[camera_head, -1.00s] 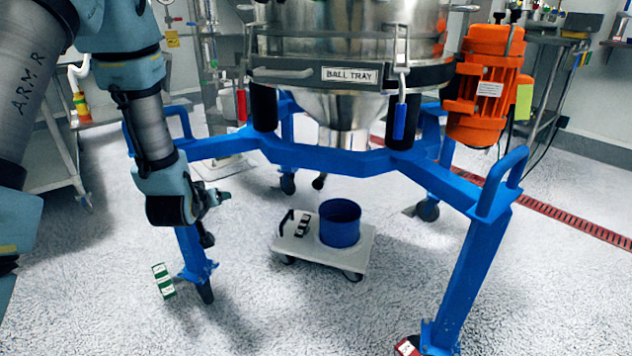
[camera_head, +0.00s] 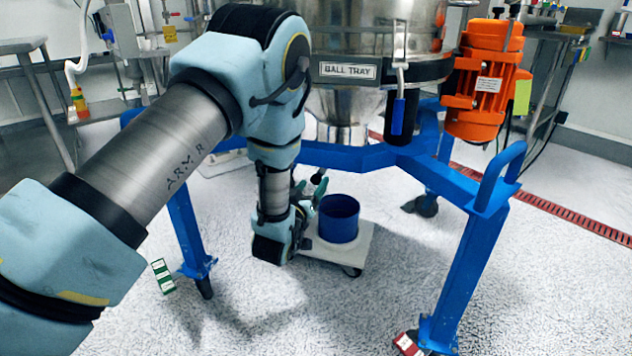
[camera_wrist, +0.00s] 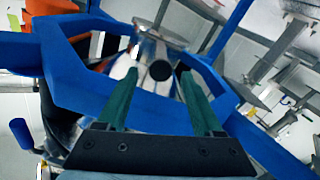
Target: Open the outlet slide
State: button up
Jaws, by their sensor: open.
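The steel sifter has a cone outlet (camera_head: 340,112) under its body, inside the blue frame. A black round knob (camera_head: 316,180) hangs below the outlet in the head view. It looks like the slide's handle; the slide plate itself cannot be made out. In the wrist view the black round end (camera_wrist: 160,70) shows between and beyond the fingertips. My gripper (camera_head: 309,188) is under the frame, beside the knob, its green fingers apart. It is open and empty in the wrist view (camera_wrist: 159,77). Whether a finger touches the knob cannot be told.
A blue bucket (camera_head: 339,219) stands on a white wheeled dolly (camera_head: 362,246) below, close to my gripper. The blue frame (camera_head: 350,155) and its legs surround the space. An orange motor (camera_head: 486,80) is at right. Open floor lies in front.

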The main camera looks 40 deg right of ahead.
aim_at(315, 180)
jog(key=shift+x, duration=1.7)
grip_shut()
